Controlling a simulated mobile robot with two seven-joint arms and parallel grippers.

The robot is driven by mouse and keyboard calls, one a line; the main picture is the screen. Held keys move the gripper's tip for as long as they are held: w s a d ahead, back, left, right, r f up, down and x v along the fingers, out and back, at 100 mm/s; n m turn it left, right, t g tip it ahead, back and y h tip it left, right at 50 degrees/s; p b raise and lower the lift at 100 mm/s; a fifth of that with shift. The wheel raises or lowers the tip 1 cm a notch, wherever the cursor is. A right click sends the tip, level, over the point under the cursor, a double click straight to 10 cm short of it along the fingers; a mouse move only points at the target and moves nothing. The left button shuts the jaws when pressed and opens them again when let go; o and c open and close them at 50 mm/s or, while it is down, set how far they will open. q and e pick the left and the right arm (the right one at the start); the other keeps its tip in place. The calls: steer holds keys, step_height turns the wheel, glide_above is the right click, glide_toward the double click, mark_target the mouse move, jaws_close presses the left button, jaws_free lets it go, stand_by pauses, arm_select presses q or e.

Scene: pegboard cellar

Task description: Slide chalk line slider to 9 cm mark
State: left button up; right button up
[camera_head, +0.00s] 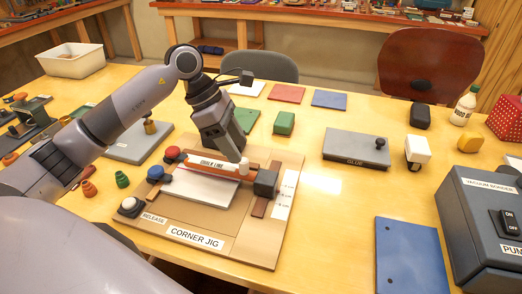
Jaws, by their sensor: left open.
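The corner jig board (225,247) lies flat on the table, with a rail labelled "CHALK LINE" (212,163) along its back part. My left gripper (239,156) is open, pointing down right at the white knob; contact cannot be told. My right gripper is not in view.
Red and blue knobs (155,173) and a white release button (130,206) line the board's left side. A grey glue plate (355,149) lies to the right.

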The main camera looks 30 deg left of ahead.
mark_target(244, 161)
arm_select(q)
steer(key=shift+w+a+y, duration=0.35)
steer(key=shift+a+y, duration=0.15)
steer(key=shift+a, duration=0.05)
steer(key=p+x, duration=0.1)
steer(key=x, duration=0.5)
steer(key=shift+d+f, duration=0.2)
steer(key=shift+f, duration=0.05)
jaws_close()
